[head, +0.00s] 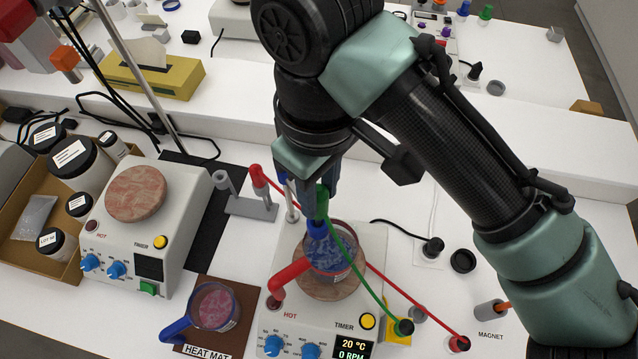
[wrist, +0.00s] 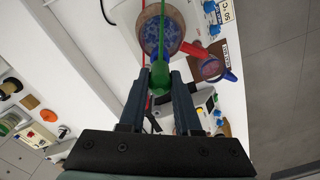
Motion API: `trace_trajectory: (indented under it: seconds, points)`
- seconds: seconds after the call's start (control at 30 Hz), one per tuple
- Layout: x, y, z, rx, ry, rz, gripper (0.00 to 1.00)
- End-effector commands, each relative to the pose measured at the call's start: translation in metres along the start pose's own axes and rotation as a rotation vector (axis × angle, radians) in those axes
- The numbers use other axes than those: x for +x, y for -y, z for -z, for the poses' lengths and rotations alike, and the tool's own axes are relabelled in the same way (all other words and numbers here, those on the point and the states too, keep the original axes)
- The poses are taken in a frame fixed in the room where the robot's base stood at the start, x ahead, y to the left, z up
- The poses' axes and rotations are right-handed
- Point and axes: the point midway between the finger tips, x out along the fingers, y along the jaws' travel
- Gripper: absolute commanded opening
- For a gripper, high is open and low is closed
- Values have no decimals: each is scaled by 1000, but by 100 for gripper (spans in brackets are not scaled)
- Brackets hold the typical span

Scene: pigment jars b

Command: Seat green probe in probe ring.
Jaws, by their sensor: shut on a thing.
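My gripper (head: 320,196) is shut on the green probe (head: 322,206), which it holds over the back rim of a glass beaker (head: 350,265) with a red handle and blue contents. The green probe also shows between the fingertips in the wrist view (wrist: 160,77). I cannot make out which part is the probe ring.
The beaker stands on the front hot plate (head: 283,318). A red cable (head: 412,302) crosses it to a red plug (head: 459,343). A blue-handled beaker (head: 214,307) sits on the brown heat mat (head: 238,281). Another hot plate (head: 186,222) stands left.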

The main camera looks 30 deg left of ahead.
Motion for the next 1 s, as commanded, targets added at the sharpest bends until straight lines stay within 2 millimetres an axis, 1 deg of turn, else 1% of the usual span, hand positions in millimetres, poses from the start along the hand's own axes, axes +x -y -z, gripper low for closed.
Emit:
trace_trajectory:
  seconds: [1.0]
  points:
    - [27,0,0,0,0,0,0]
